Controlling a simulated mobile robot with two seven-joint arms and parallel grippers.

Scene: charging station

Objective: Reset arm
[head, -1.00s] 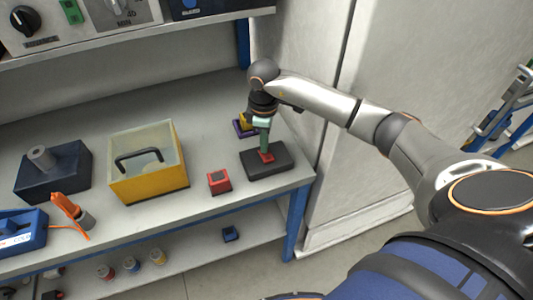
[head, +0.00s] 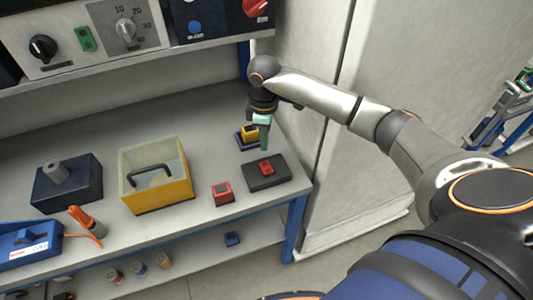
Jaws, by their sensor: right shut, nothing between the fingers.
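My right gripper (head: 264,134) comes in from the right and hangs over the right end of the bench, fingers pointing down. It is shut and empty. Below and beside it, a dark flat charging block (head: 282,177) lies on the bench with a small red piece (head: 266,168) on its top. The gripper is apart from the red piece. A yellow and purple item (head: 247,134) stands just behind the gripper, partly hidden by it. My left gripper is not in view.
A red block (head: 222,194), a yellow box with a clear top (head: 158,197) and a dark blue block with a grey knob (head: 68,187) stand on the bench (head: 110,140). A panel with dials (head: 100,32) overhangs the back. A tall pale cabinet (head: 350,180) stands at right.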

